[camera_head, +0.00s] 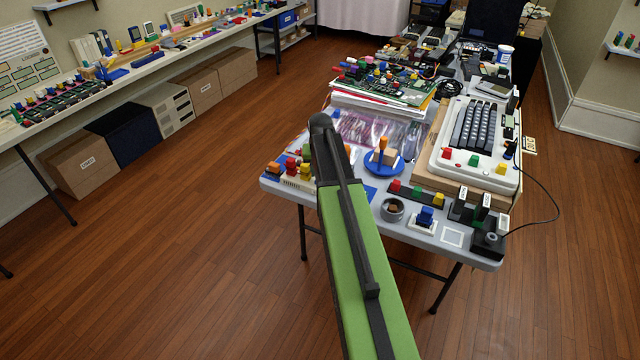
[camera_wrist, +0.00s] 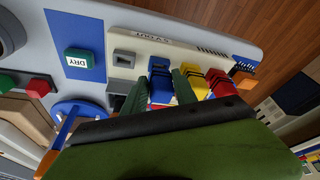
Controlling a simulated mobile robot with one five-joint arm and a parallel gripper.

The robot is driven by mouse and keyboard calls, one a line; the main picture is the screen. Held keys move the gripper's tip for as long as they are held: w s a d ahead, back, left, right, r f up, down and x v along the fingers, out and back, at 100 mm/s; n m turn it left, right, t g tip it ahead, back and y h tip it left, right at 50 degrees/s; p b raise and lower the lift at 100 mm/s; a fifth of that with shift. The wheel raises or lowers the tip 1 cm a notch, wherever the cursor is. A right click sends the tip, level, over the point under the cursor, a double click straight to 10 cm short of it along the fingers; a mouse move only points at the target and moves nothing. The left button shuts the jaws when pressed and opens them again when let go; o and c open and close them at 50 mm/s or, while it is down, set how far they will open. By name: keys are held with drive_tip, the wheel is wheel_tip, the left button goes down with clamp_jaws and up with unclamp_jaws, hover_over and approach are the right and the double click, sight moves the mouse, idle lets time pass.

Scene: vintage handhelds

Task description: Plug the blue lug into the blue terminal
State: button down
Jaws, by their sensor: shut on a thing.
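My gripper (camera_wrist: 159,82) shows in the wrist view, its two green fingers standing on either side of a blue piece (camera_wrist: 160,90), which I take for the blue lug, and shut on it. The blue piece lines up with a dark-topped blue block (camera_wrist: 159,65) on a pale strip (camera_wrist: 183,47), which looks like the blue terminal. I cannot tell whether the lug is seated in it or only close to it. A yellow block (camera_wrist: 189,74) and a red block (camera_wrist: 219,79) stand to the right on the same strip. In the head view my arm hides the gripper and lug.
In the wrist view, a green block marked DRY (camera_wrist: 84,65) sits on a blue patch left of the strip. An orange block (camera_wrist: 243,79) is at the right end. A blue round stand (camera_wrist: 78,110) is at left. The table (camera_head: 483,259) is crowded; its front edge is near.

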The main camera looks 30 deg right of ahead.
drive_tip(key=shift+f+b, duration=0.3)
drive_tip(key=shift+f, duration=0.1)
drive_tip(key=shift+f+b, duration=0.4)
drive_tip(key=c, duration=0.9)
unclamp_jaws()
drive_tip(key=shift+c, duration=1.3)
drive_tip(key=shift+r, duration=0.1)
wheel_tip(320, 180, up, 7)
drive_tip(key=p, duration=0.7)
